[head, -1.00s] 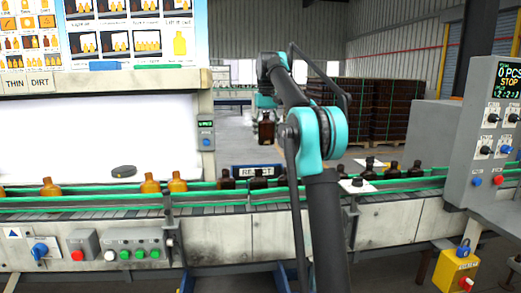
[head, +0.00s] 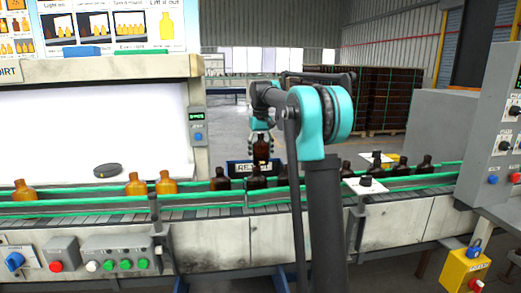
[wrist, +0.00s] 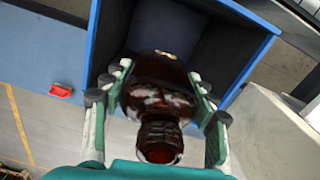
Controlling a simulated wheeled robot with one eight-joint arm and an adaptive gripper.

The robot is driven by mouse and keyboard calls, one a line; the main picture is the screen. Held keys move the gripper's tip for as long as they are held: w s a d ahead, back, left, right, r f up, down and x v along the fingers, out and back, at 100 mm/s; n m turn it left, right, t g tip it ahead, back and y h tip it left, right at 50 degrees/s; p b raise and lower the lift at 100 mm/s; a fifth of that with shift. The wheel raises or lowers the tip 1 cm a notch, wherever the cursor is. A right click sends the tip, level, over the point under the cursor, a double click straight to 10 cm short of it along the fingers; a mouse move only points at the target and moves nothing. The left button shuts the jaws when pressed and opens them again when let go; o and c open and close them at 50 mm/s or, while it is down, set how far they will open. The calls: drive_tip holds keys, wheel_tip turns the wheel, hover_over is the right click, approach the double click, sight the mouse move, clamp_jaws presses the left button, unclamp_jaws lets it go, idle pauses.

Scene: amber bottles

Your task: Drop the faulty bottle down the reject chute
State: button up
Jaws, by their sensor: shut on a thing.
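My gripper (head: 261,132) is shut on a dark amber bottle (head: 261,150), held upright by its upper part beyond the conveyor. In the wrist view the bottle (wrist: 160,100) sits between the fingers, its neck toward the camera, with pale glare or marks on its shoulder. The reject chute (head: 238,168), a dark blue box with a partly hidden "RE..." sign, stands behind the belt. In the wrist view the chute's blue rim (wrist: 106,40) surrounds a dark opening beneath and beyond the bottle. I cannot tell whether the bottle's base is inside the opening.
The conveyor (head: 105,205) with green rails runs across the front. Amber bottles (head: 137,184) stand on its left, dark ones (head: 220,179) in the middle and right. A control cabinet (head: 490,130) stands at right. A small red object (wrist: 61,90) lies left of the chute.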

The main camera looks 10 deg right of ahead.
sight(261, 134)
drive_tip(key=shift+f, duration=2.1)
drive_tip(key=o, duration=1.3)
wheel_tip(261, 134, up, 12)
